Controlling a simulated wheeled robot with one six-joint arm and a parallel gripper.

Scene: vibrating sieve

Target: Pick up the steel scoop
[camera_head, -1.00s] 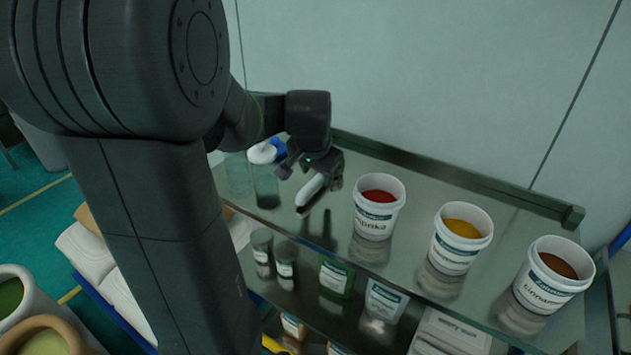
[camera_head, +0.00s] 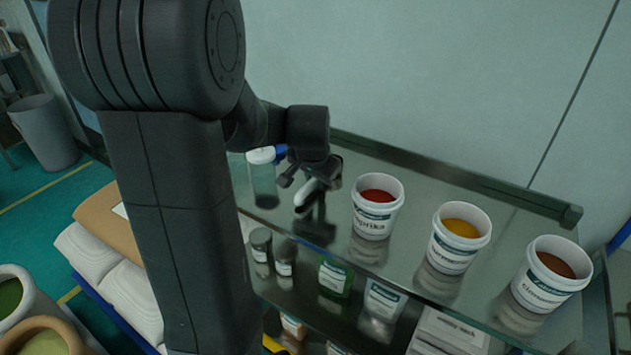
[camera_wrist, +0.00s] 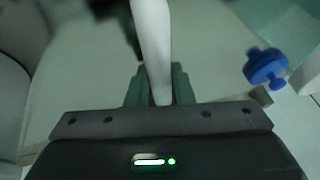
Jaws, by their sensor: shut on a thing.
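My gripper (camera_head: 318,181) is above the glass shelf, just left of the paprika tub. It is shut on a pale, smooth bar, the visible part of the steel scoop (camera_head: 306,198). In the wrist view the scoop (camera_wrist: 152,50) runs upward from between the green fingers of my gripper (camera_wrist: 160,88). The scoop's far end is out of the wrist view and is too small to make out in the head view. I cannot tell whether the scoop touches the shelf.
Tubs of paprika (camera_head: 377,220), yellow spice (camera_head: 452,252) and cinnamon (camera_head: 541,289) stand right on the glass shelf (camera_head: 405,260). A clear bottle with white cap (camera_head: 262,185) stands left, a blue object (camera_wrist: 265,68) near it. Several small jars sit on the lower shelf.

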